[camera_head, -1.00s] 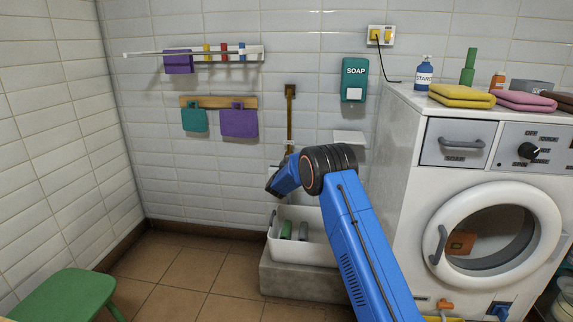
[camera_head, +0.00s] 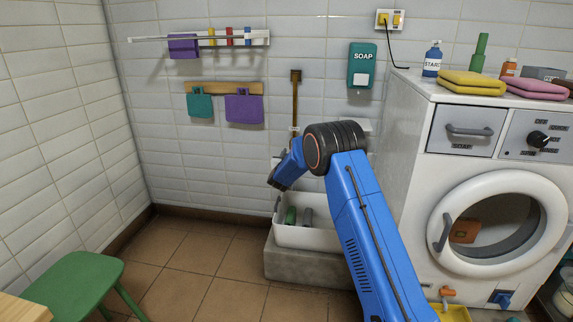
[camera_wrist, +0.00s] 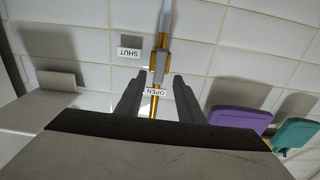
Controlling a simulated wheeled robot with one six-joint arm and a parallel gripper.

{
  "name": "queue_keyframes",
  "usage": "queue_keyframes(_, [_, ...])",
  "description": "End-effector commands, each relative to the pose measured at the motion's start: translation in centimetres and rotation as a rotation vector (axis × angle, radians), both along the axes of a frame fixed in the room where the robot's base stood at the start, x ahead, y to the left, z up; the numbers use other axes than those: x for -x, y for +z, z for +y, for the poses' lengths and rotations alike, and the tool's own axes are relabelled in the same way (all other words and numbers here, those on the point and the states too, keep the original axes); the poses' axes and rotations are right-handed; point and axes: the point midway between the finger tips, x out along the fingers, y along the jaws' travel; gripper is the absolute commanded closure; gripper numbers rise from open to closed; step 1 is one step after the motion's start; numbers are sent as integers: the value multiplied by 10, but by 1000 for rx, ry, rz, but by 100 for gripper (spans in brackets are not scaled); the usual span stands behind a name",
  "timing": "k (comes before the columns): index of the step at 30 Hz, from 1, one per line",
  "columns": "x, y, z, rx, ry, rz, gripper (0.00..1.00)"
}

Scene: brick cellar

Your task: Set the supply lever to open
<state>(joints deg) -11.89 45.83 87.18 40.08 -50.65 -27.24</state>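The supply fitting is a brass pipe on the tiled wall, with a grey block (camera_wrist: 158,62) on it in the wrist view. A white OPEN label (camera_wrist: 155,92) and a white SHUT label (camera_wrist: 129,54) stand by it, both upside down in the picture. I cannot tell for sure which part is the lever's handle. My gripper (camera_wrist: 159,78) is open, its dark fingers on either side of the pipe in the picture. The grey block appears between the fingertips; contact cannot be told. In the head view the pipe (camera_head: 295,100) shows above my blue arm, which hides its lower part and my fingers.
A white tub (camera_head: 300,238) on a stone block stands below the pipe. A washing machine (camera_head: 395,150) is at right, with a soap dispenser (camera_head: 362,66) on the wall. Purple and teal cloths (camera_head: 243,109) hang left of the pipe. A green stool (camera_head: 75,280) stands at lower left.

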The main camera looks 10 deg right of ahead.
Motion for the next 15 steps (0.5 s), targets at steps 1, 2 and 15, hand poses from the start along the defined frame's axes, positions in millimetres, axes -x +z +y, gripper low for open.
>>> queue_keyframes(1, [10, 1, 3, 0, 1, 1, 66])
queue_keyframes(2, [16, 0, 5, -1, 1, 2, 66])
queue_keyframes(15, [94, 0, 30, 1, 0, 1, 66])
